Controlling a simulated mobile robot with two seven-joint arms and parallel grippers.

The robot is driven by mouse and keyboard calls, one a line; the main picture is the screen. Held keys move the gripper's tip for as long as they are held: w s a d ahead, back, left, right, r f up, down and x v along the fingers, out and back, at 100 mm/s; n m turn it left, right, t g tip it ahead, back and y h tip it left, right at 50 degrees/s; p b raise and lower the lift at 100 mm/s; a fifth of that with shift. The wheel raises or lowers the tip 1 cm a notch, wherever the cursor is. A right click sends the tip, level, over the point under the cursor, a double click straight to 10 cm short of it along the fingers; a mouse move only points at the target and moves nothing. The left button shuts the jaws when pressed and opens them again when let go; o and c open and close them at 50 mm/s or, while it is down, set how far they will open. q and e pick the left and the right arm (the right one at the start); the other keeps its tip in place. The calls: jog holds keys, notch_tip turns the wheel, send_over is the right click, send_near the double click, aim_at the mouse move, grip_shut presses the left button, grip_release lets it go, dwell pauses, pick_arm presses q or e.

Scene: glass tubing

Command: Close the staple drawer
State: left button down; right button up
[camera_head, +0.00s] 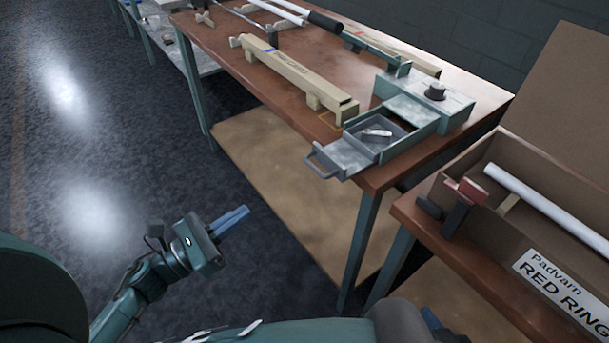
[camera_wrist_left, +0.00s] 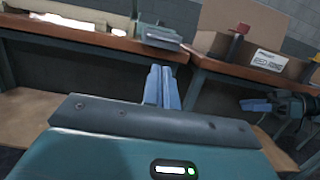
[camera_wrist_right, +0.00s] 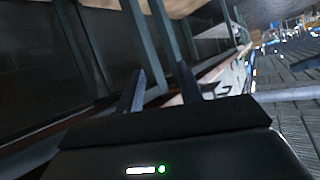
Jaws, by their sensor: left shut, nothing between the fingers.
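The staple drawer (camera_head: 345,155) is a grey-green metal tray with a loop handle on its front. It is pulled out of its teal housing (camera_head: 455,108) at the corner of the wooden bench, and a small metallic piece (camera_head: 376,134) lies inside. The drawer's front also shows in the left wrist view (camera_wrist_left: 162,40). My left gripper (camera_head: 244,212) is shut and empty, low over the floor, left of and well apart from the drawer. My right gripper (camera_wrist_right: 162,85) has its fingers apart with nothing between them; it also shows in the left wrist view (camera_wrist_left: 256,105).
The bench (camera_head: 300,62) carries a long beige bar (camera_head: 290,72) and white tubes. A second bench at right holds an open cardboard box (camera_head: 530,215) with a white tube and a red-topped clamp (camera_head: 465,192) beside it. A lower shelf (camera_head: 285,190) juts below. Floor at left is free.

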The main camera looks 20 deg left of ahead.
pick_arm(q)
jog(key=p, duration=0.3)
send_near(325, 162)
jog(key=shift+w+d+r, duration=0.6)
jog(key=shift+w+r, duration=0.25)
jog(key=shift+r, duration=0.05)
jog(key=shift+w+d, duration=0.3)
jog(key=shift+w, duration=0.1)
pick_arm(e)
jog(key=shift+s+d+r+n, duration=0.15)
jog(key=shift+d+r+n, duration=0.2)
jog(key=shift+r, duration=0.4)
